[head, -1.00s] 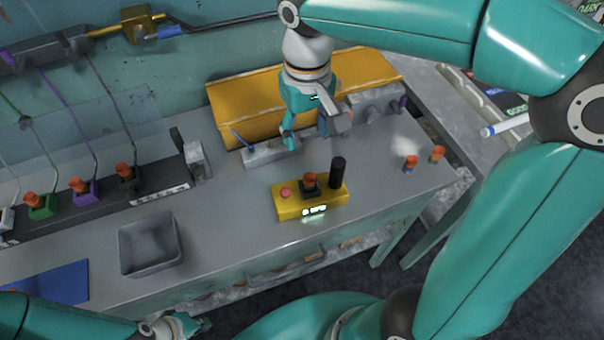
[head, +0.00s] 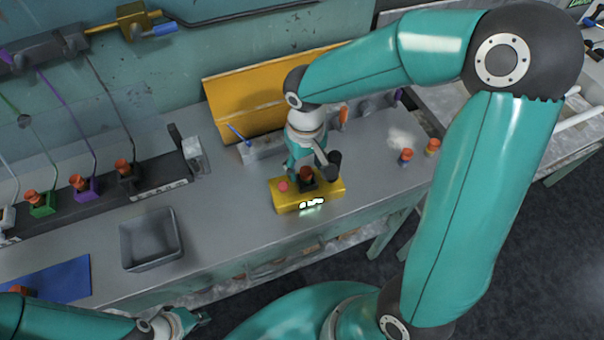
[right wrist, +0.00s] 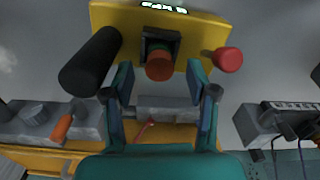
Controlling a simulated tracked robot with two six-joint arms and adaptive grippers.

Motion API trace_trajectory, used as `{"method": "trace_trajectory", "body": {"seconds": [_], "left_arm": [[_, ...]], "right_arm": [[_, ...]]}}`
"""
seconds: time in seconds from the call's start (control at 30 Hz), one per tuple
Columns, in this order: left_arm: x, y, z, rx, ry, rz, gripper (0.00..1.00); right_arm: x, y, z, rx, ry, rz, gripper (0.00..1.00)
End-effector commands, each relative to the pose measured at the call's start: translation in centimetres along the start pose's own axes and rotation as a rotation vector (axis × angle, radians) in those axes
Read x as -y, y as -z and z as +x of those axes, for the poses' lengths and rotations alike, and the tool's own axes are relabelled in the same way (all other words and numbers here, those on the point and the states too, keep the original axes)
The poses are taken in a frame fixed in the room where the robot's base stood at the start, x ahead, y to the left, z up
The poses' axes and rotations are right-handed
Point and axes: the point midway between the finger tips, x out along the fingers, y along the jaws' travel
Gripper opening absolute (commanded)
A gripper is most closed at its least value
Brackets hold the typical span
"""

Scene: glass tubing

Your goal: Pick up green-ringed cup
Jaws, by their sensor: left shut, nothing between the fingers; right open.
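A red-orange cup (head: 306,174) sits upright in the dark square socket of a yellow box (head: 330,197). The cup (right wrist: 160,68) also shows in the right wrist view, with a dark greenish band around its base; I cannot tell whether that is a ring on the cup. My right gripper (head: 299,170) is open above the box's back edge. In the right wrist view its fingertips (right wrist: 160,80) are on either side of the cup, apart from it. My left gripper (head: 195,318) is shut and empty at the bottom left. Another red-orange cup (head: 33,195) stands in a green holder (head: 42,209).
A black cylinder (right wrist: 90,62) and red button (right wrist: 228,60) flank the cup on the box. Two small banded cups (head: 405,156) (head: 432,147) stand to the right. A grey tray (head: 150,266) lies left, with clear bench between. A yellow sloped panel (head: 245,95) stands behind.

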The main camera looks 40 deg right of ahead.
Motion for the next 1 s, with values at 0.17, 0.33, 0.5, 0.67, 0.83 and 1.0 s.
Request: {"method": "trace_trajectory", "body": {"seconds": [0.17, 0.33, 0.5, 0.67, 0.83, 1.0], "left_arm": [[-0.1, 0.0, -0.2, 0.0, 0.0, 0.0, 0.0], [-0.1, 0.0, -0.1, 0.0, 0.0, 0.0, 0.0], [-0.1, 0.0, -0.1, 0.0, 0.0, 0.0, 0.0], [-0.1, 0.0, -0.1, 0.0, 0.0, 0.0, 0.0], [-0.1, 0.0, -0.1, 0.0, 0.0, 0.0, 0.0], [-0.1, 0.0, -0.1, 0.0, 0.0, 0.0, 0.0]], "right_arm": [[0.0, -0.1, 1.6, 0.002, 0.0, 0.001, 0.58], [0.0, 0.0, 1.8, -0.001, 0.0, 0.0, 0.58], [0.0, 0.0, 1.7, -0.001, 0.0, 0.0, 0.39], [0.0, 0.0, 1.7, -0.001, 0.0, 0.0, 0.13], [0.0, 0.0, 1.7, -0.001, 0.0, 0.0, 0.0], [0.0, 0.0, 1.6, -0.001, 0.0, 0.0, 0.0]]}}
